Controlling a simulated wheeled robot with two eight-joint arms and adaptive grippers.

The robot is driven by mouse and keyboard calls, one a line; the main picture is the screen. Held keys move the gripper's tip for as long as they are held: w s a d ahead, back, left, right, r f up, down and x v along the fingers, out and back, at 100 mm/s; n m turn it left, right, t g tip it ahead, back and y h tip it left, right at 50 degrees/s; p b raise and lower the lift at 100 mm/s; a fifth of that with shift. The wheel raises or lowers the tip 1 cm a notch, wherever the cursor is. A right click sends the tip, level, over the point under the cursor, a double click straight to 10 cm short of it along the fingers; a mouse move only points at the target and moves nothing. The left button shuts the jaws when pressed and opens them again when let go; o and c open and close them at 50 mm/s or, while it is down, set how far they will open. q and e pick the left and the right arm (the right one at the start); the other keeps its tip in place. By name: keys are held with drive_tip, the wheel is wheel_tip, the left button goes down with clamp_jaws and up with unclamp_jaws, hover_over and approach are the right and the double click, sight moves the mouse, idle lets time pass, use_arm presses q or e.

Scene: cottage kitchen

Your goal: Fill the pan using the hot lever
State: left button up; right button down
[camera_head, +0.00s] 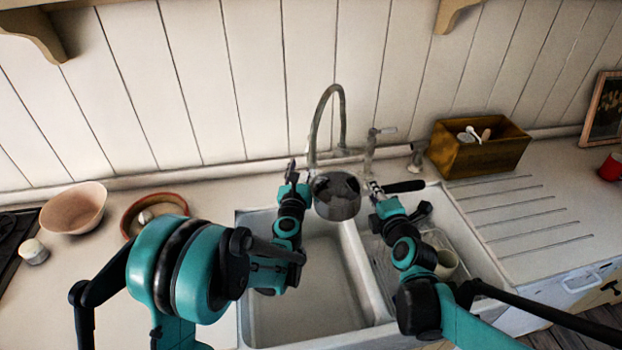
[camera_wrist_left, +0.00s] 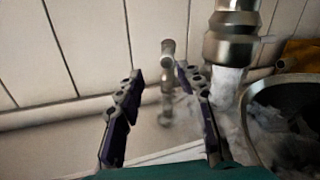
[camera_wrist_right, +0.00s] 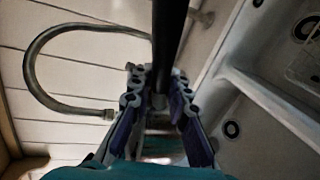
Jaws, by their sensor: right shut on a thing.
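The metal pan (camera_head: 337,203) is held upright over the sink divider, below the end of the arched spout (camera_head: 312,140). My right gripper (camera_head: 376,191) is shut on its black handle (camera_head: 405,186), which also crosses the right wrist view (camera_wrist_right: 172,35). My left gripper (camera_head: 292,172) is open, left of the spout. In the left wrist view, a metal tap post (camera_wrist_left: 167,60) appears between its fingers, apparently beyond them. A whitish stream (camera_wrist_left: 228,85) falls from the spout at the pan's left edge. Another tap lever (camera_head: 380,131) stands right of the spout. Hot or cold marks cannot be read.
The white double sink (camera_head: 300,285) lies below both arms; the right basin holds a rack and a pale cup (camera_head: 446,263). A wooden box (camera_head: 485,155) stands at the back right. Bowls (camera_head: 75,210) sit left. The draining board (camera_head: 520,215) is clear.

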sight(362, 190)
drive_tip(key=w+a, duration=0.2)
drive_tip(key=a, duration=0.1)
drive_tip(key=shift+w+a+f, duration=0.1)
drive_tip(key=shift+w+a, duration=0.1)
drive_tip(key=shift+a, duration=0.05)
use_arm(q)
drive_tip(key=shift+s+d, duration=0.1)
drive_tip(key=shift+d, duration=0.6)
use_arm(e)
drive_tip(key=shift+s+d, duration=0.1)
drive_tip(key=shift+s, duration=0.05)
idle(2.2)
use_arm(q)
drive_tip(key=shift+a+r, duration=0.1)
drive_tip(key=shift+a, duration=0.15)
use_arm(e)
drive_tip(key=s+d, duration=0.7)
drive_tip(key=shift+s+d, duration=0.2)
drive_tip(key=shift+d, duration=0.15)
